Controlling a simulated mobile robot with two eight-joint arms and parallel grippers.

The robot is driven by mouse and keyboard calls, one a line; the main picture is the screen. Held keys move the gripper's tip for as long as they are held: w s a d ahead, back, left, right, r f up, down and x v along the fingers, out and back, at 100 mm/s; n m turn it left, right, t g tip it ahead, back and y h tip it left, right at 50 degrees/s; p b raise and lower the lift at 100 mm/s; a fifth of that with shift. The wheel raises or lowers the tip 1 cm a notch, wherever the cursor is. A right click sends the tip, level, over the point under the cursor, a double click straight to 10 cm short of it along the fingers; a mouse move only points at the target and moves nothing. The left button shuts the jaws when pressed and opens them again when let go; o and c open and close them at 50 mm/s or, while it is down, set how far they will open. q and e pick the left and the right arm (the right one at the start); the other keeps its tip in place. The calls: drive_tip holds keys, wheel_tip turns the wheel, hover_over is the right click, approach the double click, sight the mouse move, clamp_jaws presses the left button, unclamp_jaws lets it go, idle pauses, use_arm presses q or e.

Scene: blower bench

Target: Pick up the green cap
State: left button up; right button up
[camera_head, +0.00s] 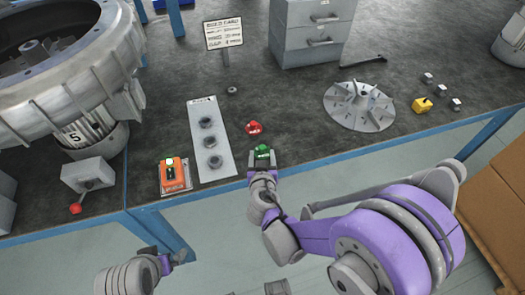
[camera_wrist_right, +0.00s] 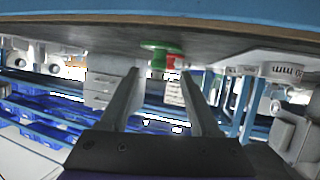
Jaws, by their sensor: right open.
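The green cap (camera_head: 263,151) sits near the front edge of the dark bench, just in front of a red cap (camera_head: 253,127). My right gripper (camera_head: 263,160) is open and reaches in from the bench's front, with its fingers close around or just short of the green cap. In the right wrist view the green cap (camera_wrist_right: 158,47) shows between and beyond the two open fingers (camera_wrist_right: 165,72); contact cannot be told. Part of my left arm shows at the lower left, where the left gripper (camera_head: 178,257) is small and unclear.
A grey plate (camera_head: 226,162) with several dark nuts and an orange box (camera_head: 173,174) lie left of the green cap. A large blower housing (camera_head: 90,85) fills the left.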

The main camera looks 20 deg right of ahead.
sight(263, 150)
drive_tip(key=x, duration=0.5)
drive_tip(key=shift+w+d+f+b, duration=0.15)
drive_tip(key=shift+w+f+b, duration=0.05)
drive_tip(key=shift+f+b, duration=0.1)
drive_tip(key=shift+c, duration=0.3)
clamp_jaws()
